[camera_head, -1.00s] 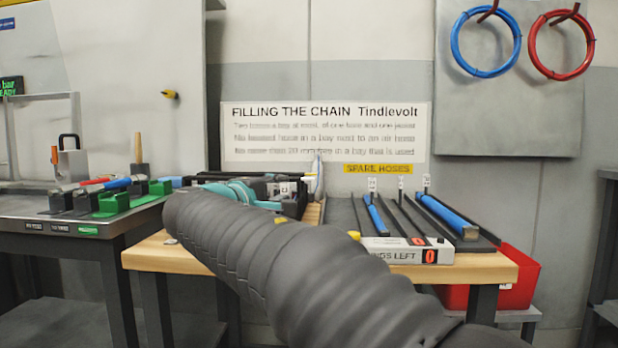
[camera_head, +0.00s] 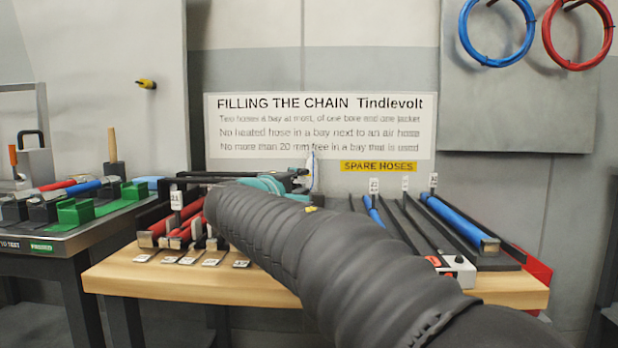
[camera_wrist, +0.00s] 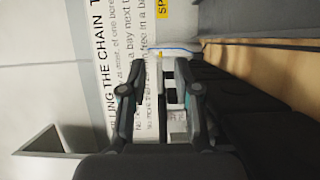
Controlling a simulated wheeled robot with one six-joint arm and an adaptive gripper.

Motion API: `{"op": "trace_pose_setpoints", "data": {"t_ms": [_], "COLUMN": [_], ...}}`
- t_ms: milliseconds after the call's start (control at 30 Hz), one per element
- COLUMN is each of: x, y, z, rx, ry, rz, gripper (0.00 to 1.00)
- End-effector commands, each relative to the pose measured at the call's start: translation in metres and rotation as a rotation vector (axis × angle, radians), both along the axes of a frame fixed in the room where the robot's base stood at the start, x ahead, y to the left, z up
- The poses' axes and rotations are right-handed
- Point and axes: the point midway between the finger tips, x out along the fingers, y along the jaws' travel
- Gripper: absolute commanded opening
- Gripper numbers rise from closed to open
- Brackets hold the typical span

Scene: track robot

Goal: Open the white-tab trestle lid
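My gripper (camera_wrist: 158,78) shows in the wrist view with its two dark fingers well apart. A white, blue-edged piece (camera_wrist: 174,48) shows beyond the fingers, and white and teal parts show in the gap. I cannot tell whether anything touches the fingers. In the head view my gripper (camera_head: 298,180) is small and partly hidden behind my arm, beside a pale upright piece (camera_head: 314,172) at the back of the wooden bench (camera_head: 190,284). I cannot make out for sure which piece is the white-tab lid; my arm hides the bench's middle.
Red hoses (camera_head: 178,222) lie in dark holders at the bench's left, with white number cards in front. Dark channels with blue spare hoses (camera_head: 452,217) lie at right. A grey table (camera_head: 50,240) with green blocks stands left. A sign (camera_head: 318,130) hangs behind.

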Motion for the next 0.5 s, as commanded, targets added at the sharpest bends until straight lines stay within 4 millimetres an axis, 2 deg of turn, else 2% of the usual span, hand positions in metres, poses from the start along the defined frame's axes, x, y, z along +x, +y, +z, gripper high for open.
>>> {"op": "trace_pose_setpoints", "data": {"t_ms": [500], "x": [0.0052], "y": [-0.0032], "z": [-0.0002], "rx": [0.001], "ry": [0.0], "rz": [0.006], "gripper": [0.31]}}
